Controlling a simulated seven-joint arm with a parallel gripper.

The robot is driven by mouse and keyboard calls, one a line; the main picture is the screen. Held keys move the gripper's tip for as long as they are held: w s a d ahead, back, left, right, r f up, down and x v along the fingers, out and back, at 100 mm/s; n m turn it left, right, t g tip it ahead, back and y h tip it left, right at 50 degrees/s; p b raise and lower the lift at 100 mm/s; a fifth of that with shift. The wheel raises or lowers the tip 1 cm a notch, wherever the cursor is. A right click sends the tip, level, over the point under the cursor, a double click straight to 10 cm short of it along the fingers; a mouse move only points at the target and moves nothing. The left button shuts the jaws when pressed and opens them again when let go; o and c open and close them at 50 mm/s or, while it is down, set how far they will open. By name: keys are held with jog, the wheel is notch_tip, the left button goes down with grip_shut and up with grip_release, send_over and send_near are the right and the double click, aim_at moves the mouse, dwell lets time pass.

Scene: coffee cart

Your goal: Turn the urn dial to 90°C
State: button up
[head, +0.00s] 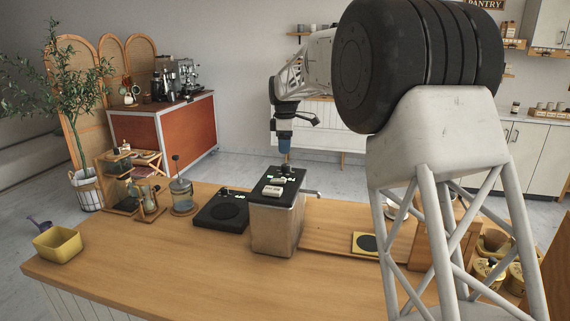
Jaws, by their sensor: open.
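The urn (273,231) is a boxy metal vessel with a black top, standing on the wooden counter, with a small tap at its right side. Its black top panel (265,197) carries small white markings and pale parts. The dial is too small to make out surely; a dark knob-like shape (287,170) sits at the panel's far end. My gripper (285,158) points down just above that far end. It is open, but its fingertips are tiny here, and I cannot tell whether they touch anything.
A black scale or hot plate (222,212) stands close left of the urn. Further left are a French press (182,197), an hourglass-like timer (150,204) and a yellow tub (57,244). A yellow-framed pad (366,243) lies right. The counter front (180,260) is clear.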

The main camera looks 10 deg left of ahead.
aim_at(285, 165)
jog(key=shift+f, duration=3.5)
jog(key=c, duration=0.9)
